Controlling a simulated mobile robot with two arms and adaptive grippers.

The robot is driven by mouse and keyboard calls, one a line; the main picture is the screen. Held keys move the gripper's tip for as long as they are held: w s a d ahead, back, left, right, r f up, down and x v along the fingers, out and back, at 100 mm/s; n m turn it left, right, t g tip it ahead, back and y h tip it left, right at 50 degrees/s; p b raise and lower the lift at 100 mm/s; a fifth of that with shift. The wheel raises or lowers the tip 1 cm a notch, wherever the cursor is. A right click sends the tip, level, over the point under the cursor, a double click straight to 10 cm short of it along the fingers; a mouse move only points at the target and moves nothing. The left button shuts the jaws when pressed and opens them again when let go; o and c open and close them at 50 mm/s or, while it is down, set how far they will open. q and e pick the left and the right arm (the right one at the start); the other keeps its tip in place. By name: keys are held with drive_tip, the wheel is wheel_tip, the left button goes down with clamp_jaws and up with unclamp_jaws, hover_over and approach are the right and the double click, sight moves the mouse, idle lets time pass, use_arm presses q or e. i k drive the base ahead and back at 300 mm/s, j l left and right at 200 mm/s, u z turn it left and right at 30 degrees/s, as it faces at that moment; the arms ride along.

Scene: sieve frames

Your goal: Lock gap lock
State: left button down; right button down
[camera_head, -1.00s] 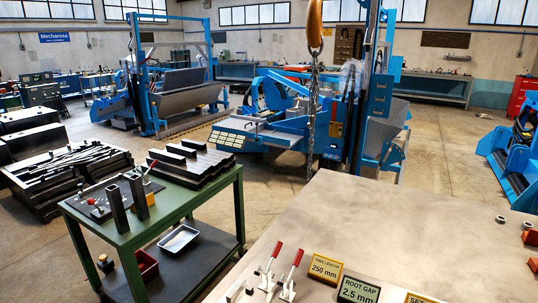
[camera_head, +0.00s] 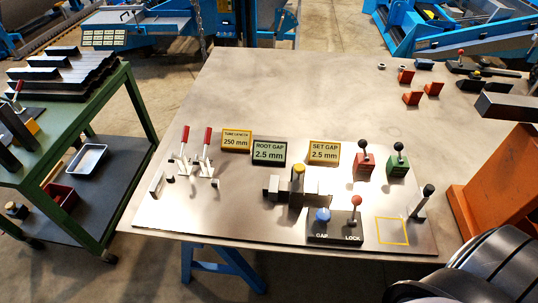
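A black control box (camera_head: 334,239) stands near the front edge of the metal table, marked GAP and LOCK. A blue knob (camera_head: 322,214) sits above the GAP label. The lock lever (camera_head: 355,205), with a red ball top, rises nearly upright above the LOCK label. Behind the box is a grey clamp-like fixture (camera_head: 283,190) with a yellow-topped post. The ROOT GAP sign (camera_head: 268,151) and the SET GAP sign (camera_head: 325,151) both read 2.5 mm. Neither of my grippers can be made out in this view.
Two red-handled toggle clamps (camera_head: 196,160) stand at left. Red (camera_head: 365,165) and green (camera_head: 398,162) lever boxes and a black-knobbed post (camera_head: 422,203) are at right, by a yellow outlined square (camera_head: 392,231). An orange bracket (camera_head: 490,185) borders the right. The table's (camera_head: 270,95) back middle is clear.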

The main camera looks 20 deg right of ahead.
sight(355, 200)
drive_tip(key=k+j+z, duration=0.1)
drive_tip(key=z, duration=1.45)
drive_tip(key=j+z, duration=0.15)
drive_tip(key=j, duration=0.25)
drive_tip(key=k+j+z, duration=0.2)
drive_tip(key=j, duration=0.2)
drive_tip(key=j+z, duration=0.15)
drive_tip(key=j, duration=0.25)
drive_tip(key=k+j+z, duration=0.2)
drive_tip(key=j, duration=0.15)
drive_tip(key=i, duration=0.05)
